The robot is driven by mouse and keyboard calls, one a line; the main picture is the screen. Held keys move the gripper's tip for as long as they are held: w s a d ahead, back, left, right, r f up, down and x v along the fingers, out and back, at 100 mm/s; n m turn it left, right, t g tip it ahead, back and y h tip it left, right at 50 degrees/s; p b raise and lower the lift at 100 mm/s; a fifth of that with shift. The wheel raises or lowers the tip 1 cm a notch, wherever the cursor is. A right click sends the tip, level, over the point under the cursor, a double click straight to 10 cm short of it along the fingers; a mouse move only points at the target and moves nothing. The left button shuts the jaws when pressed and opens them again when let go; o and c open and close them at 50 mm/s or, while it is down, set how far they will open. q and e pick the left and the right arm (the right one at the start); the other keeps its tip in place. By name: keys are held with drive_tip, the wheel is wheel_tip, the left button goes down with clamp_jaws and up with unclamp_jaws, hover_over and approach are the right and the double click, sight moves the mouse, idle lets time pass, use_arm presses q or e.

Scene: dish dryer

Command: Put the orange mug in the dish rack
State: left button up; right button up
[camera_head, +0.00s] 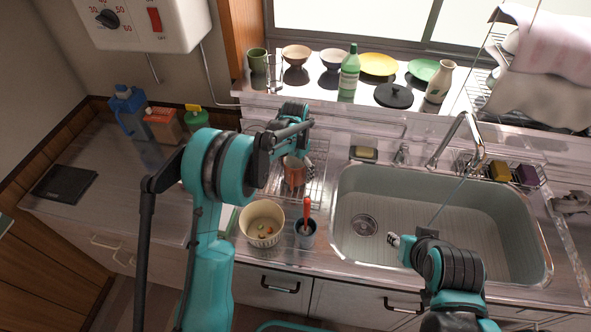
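The orange mug (293,173) is at the wire dish rack (316,186), left of the sink. It looks roughly upright. Whether it rests on the wires or hangs just above them cannot be told. My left gripper (302,160) is at the mug's upper part, with a pale fingertip on its right side. The arm hides the other finger, so its grip is unclear. My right gripper (408,239) is over the front part of the sink, away from the mug, and its opening is unclear.
A cream bowl (262,238) and a dark cup with a red-handled utensil (305,236) stand in front of the rack. The sink (460,225) with its tap (466,130) lies to the right. Bottles and dishes line the back ledge. The left counter has free room.

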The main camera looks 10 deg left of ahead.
use_arm(q)
drive_tip(key=shift+r, duration=0.3)
wheel_tip(320, 180, up, 11)
drive_tip(key=p, duration=0.4)
drive_tip(key=s+a+r+n+t, duration=0.3)
drive_tip(key=s+r, duration=0.8)
drive_tip(key=s, duration=0.2)
drive_tip(key=s+a+f+n+t, duration=0.1)
drive_tip(key=s+t, duration=0.1)
drive_tip(key=s, duration=0.5)
drive_tip(key=s+a+f+n+t, duration=0.1)
drive_tip(key=s+f+n+t, duration=0.1)
drive_tip(key=s, duration=0.6)
drive_tip(key=shift+s, duration=0.25)
